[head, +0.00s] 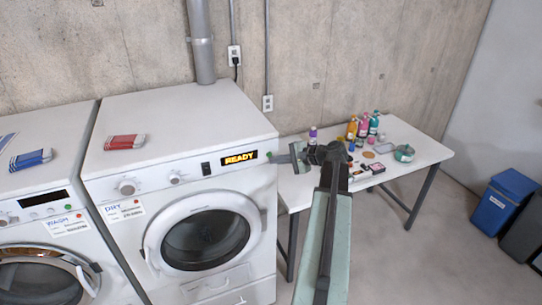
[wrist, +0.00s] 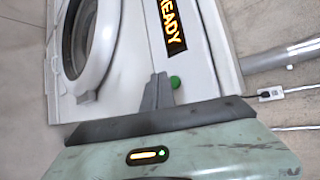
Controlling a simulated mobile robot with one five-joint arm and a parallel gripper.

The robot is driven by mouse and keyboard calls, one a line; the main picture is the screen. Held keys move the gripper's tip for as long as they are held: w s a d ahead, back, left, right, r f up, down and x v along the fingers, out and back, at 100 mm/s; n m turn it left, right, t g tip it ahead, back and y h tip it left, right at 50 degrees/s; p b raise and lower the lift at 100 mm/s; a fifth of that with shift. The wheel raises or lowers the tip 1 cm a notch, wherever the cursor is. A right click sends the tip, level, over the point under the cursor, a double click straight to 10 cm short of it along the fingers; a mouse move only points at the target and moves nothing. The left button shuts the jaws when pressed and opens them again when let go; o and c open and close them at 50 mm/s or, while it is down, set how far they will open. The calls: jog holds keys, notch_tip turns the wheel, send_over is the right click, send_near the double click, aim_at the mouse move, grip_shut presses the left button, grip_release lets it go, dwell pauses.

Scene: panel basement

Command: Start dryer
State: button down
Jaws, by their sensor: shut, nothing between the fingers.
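The dryer (head: 190,105) is the white front-loading machine labelled DRY in the middle of the head view. Its round door (head: 205,238) looks closed. Its display (head: 239,158) is lit and reads READY in orange letters. A small green button (wrist: 174,82) is at the right end of the panel, to the right of the display. My gripper (head: 281,159) is shut and empty, with its tip close to that button. In the wrist view my gripper (wrist: 158,90) overlaps the panel beside the button. I cannot tell whether it touches.
A washer labelled WASH (head: 45,195) stands to the left. A red-and-white packet (head: 125,142) lies on the dryer top. A table (head: 432,150) with bottles and small items is at the right, behind my arm. Blue and dark bins (head: 503,203) stand at far right.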

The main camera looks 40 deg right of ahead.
jog(key=shift+w, duration=0.15)
jog(key=shift+w+d, duration=0.15)
jog(key=shift+w, duration=0.25)
